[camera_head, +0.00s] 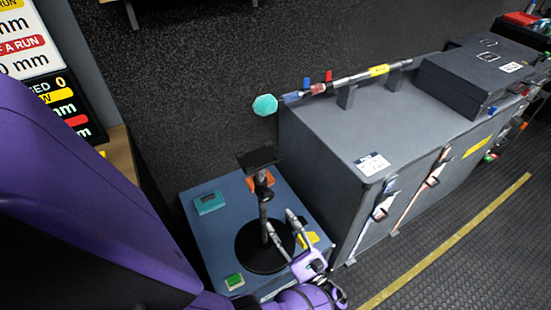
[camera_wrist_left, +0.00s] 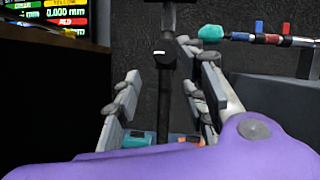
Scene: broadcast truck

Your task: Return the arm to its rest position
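My left gripper (camera_head: 280,224) comes in from the bottom of the head view, over a blue-grey cabinet top. Its two fingers are spread apart with nothing held between them. The left wrist view shows the open fingers (camera_wrist_left: 165,95) on either side of the upright post of a black stand (camera_wrist_left: 164,110), with gaps between post and fingers. In the head view the stand (camera_head: 262,202) has a round black base and a flat dark plate on top. I cannot tell whether the post is between the fingertips or just beyond them. My right gripper is not in view.
The blue-grey cabinet (camera_head: 214,228) carries a teal box (camera_head: 209,203), a green block (camera_head: 234,281) and orange and yellow items. A taller grey cabinet (camera_head: 345,130) stands close right, with a teal-tipped rod (camera_head: 335,84) along its back. Ribbed floor (camera_head: 480,255) is clear at lower right.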

